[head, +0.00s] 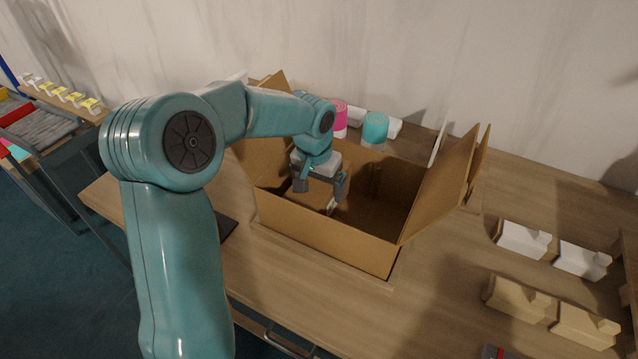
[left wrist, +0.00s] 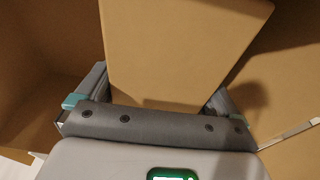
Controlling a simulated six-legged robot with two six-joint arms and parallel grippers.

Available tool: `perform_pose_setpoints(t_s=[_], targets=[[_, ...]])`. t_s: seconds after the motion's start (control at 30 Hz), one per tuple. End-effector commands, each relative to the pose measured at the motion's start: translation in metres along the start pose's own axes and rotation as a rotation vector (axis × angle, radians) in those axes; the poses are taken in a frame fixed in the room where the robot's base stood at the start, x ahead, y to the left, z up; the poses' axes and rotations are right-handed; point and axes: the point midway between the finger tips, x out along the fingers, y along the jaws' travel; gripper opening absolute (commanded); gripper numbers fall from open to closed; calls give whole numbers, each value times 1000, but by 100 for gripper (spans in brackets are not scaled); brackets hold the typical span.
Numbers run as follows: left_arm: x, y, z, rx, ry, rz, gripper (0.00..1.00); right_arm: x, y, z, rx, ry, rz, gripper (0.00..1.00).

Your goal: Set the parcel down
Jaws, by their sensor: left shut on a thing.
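My left gripper (head: 321,187) reaches down inside a large open cardboard carton (head: 325,238) on the wooden table. In the left wrist view a plain tan parcel (left wrist: 178,50) fills the space between the two fingers, and the gripper (left wrist: 155,100) is shut on it. Carton walls show on both sides of the parcel there. In the head view the parcel is mostly hidden by the gripper and the carton's front wall, so I cannot tell whether it touches the carton floor. My right gripper is not in view.
The carton's flaps stand open, a tall one (head: 440,185) at the right. Behind it are a pink roll (head: 339,118) and a teal roll (head: 375,128). White blocks (head: 523,239) and tan blocks (head: 518,298) sit at the right. The table front is mostly clear.

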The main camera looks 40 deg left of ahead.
Motion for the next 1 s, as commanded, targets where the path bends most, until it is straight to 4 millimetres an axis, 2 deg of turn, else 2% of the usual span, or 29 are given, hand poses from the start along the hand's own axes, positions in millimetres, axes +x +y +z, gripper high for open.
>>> perform_pose_setpoints(t_s=[0.07,0.1,0.3,0.43,0.57,0.8,1.0], targets=[[3,0,0,0,3,0,36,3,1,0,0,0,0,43],[3,0,0,0,0,0,100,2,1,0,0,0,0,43],[2,0,0,0,0,0,100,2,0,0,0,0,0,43],[-7,0,-1,0,2,0,100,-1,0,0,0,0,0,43],[-32,0,-1,-1,5,0,100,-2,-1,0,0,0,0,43],[-88,0,-1,1,4,0,100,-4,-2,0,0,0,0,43],[-116,0,-1,0,2,0,100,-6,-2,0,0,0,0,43]])
